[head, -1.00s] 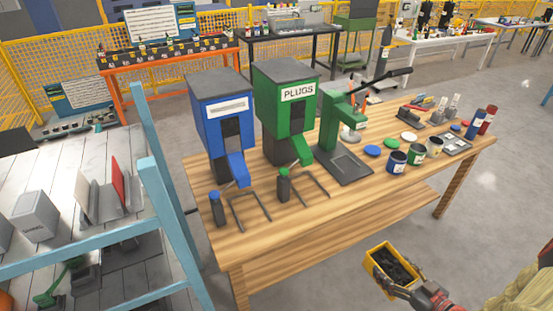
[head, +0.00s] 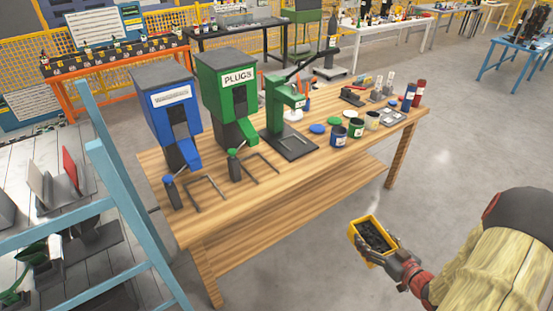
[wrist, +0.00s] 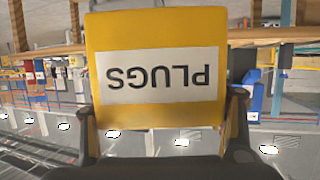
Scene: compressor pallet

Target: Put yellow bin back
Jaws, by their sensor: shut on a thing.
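The yellow bin (head: 363,247) is filled with dark pieces and is held in the air in front of the wooden workbench, at the lower right of the head view. My gripper (head: 390,258) is shut on the bin's near side. In the wrist view the yellow bin (wrist: 155,110) fills the middle, with a white PLUGS label upside down, between the two fingers of my gripper (wrist: 165,125). The green dispenser (head: 229,95) marked PLUGS stands on the workbench (head: 225,222), with a bent-wire frame (head: 262,168) in front of its chute.
A blue dispenser (head: 168,112) stands left of the green one. A green press (head: 285,115) and several paint cans (head: 338,135) stand to the right on the bench. A light-blue frame (head: 125,205) is at the left. Open floor lies right of the bench.

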